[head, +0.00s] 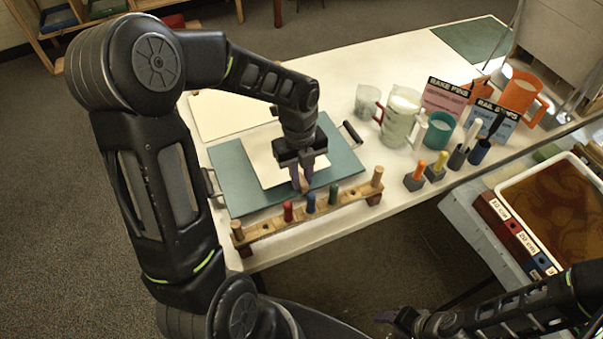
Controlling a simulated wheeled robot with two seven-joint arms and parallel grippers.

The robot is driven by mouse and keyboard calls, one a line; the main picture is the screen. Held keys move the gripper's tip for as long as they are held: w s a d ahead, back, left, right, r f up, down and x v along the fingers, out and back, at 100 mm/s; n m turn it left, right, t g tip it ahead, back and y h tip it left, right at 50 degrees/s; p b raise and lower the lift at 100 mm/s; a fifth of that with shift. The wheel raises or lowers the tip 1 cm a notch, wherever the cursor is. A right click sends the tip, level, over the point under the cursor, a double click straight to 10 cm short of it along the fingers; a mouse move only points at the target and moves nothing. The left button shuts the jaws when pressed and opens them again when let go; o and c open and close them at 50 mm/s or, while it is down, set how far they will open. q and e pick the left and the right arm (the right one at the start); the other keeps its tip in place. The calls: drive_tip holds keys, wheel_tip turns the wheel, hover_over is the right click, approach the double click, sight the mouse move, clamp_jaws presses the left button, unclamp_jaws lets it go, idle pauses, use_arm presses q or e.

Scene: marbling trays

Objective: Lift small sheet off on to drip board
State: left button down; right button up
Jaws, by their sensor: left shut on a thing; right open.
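The small cream sheet (262,160) lies over a teal board (228,168) with dark handles at its ends. My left gripper (302,187) points down at the sheet's near edge, its fingers shut on the sheet. The fingers hide part of that edge; I cannot tell whether the sheet touches the board everywhere. My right gripper (404,319) is open and empty at the bottom of the view, apart from the table. I cannot tell for certain which board is the drip board.
A wooden rack (265,226) with coloured pegs stands just in front of the board. A larger pale sheet (215,115) lies behind. Jugs (400,118), cups and signs stand at right. A tray (508,205) of amber marbled liquid is at far right.

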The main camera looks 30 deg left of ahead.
use_arm(q)
drive_tip(key=shift+f+b, duration=0.35)
drive_tip(key=shift+f, duration=0.55)
drive_tip(key=c, duration=0.8)
unclamp_jaws()
drive_tip(key=shift+c, duration=0.2)
drive_tip(key=shift+r, duration=0.1)
drive_tip(key=shift+a+r+p, duration=0.1)
drive_tip(key=shift+r+p, duration=1.55)
drive_tip(key=shift+r, duration=0.15)
drive_tip(key=shift+w+a+r+p, duration=0.15)
drive_tip(key=shift+r+p, duration=2.05)
drive_tip(key=shift+r, duration=0.45)
